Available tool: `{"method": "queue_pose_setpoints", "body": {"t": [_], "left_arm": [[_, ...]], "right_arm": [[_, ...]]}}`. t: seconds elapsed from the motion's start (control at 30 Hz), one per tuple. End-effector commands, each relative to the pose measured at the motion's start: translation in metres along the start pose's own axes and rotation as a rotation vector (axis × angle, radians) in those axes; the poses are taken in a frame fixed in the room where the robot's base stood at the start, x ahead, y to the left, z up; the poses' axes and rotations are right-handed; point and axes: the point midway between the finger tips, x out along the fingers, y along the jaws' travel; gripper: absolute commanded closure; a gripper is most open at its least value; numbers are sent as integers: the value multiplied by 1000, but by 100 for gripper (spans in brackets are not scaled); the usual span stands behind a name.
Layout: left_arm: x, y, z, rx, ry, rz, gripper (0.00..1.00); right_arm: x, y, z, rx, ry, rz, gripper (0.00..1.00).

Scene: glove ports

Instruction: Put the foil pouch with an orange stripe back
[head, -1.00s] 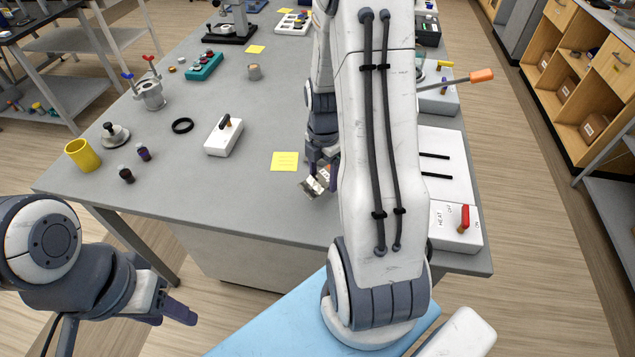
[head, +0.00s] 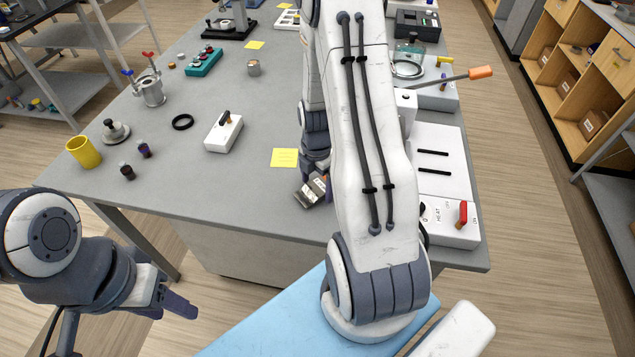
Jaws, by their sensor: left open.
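The foil pouch (head: 309,193) is silver with printed marks and a little orange at its upper right edge. It is tilted at the near edge of the grey table, just below a yellow note. My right gripper (head: 325,188) is at the pouch and appears shut on it; my own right arm hides part of the fingers. My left gripper (head: 172,302) is open and empty, off the table's near left side.
A white box with a black-handled switch (head: 223,133), a black ring (head: 182,122) and a yellow cup (head: 83,152) stand to the left. A white heat unit with a red switch (head: 463,214) and slots is at right. The yellow note (head: 285,158) lies flat.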

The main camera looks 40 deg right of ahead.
Motion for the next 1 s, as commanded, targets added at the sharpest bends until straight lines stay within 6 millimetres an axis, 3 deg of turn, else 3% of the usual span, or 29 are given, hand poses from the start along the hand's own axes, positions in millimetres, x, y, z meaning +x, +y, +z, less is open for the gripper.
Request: {"method": "queue_pose_setpoints", "body": {"t": [0.37,0.8,1.0], "left_arm": [[0,0,0,0,0,0,50],[11,-1,1,0,0,0,50],[12,-1,1,1,0,0,50]], "right_arm": [[-12,1,1,0,-2,3,0],[-98,2,0,-1,-3,6,0],[-120,1,0,-1,-1,2,0]]}}
